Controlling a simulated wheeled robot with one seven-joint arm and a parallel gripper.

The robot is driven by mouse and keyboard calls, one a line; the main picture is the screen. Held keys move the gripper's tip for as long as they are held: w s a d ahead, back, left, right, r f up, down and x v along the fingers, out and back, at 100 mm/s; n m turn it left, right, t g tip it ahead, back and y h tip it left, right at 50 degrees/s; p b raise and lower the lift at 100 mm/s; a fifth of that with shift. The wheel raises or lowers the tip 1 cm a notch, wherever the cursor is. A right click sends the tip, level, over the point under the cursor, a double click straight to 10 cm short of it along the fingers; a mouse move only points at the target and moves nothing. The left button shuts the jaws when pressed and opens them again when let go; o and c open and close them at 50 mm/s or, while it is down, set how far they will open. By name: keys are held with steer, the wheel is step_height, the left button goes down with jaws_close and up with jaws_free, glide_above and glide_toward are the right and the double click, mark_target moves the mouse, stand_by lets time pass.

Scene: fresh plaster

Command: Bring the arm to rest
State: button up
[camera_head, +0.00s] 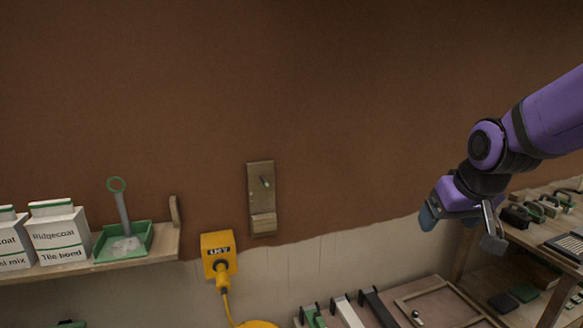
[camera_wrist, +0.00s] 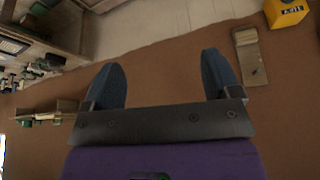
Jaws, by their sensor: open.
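My gripper (camera_head: 460,232) is at the end of my purple arm on the right side of the head view. It hangs in front of the brown and pale wall, beside the right-hand wooden bench. In the wrist view, the two dark blue fingers (camera_wrist: 162,82) stand well apart with nothing between them. The gripper is open and empty, and no object touches its fingers.
A wooden wall bracket (camera_head: 262,222) with a peg and a yellow socket box (camera_head: 214,243) are on the wall. A left shelf (camera_head: 160,245) holds boxes and a green tray (camera_head: 104,248). A bench (camera_head: 530,238) with tools stands right.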

steer(key=s+r, duration=0.4)
steer(key=s, duration=0.4)
steer(key=s+d+r, duration=0.1)
steer(key=s+r, duration=0.2)
steer(key=s, duration=0.6)
steer(key=shift+d+r+m, duration=0.25)
steer(key=shift+r+m, duration=0.15)
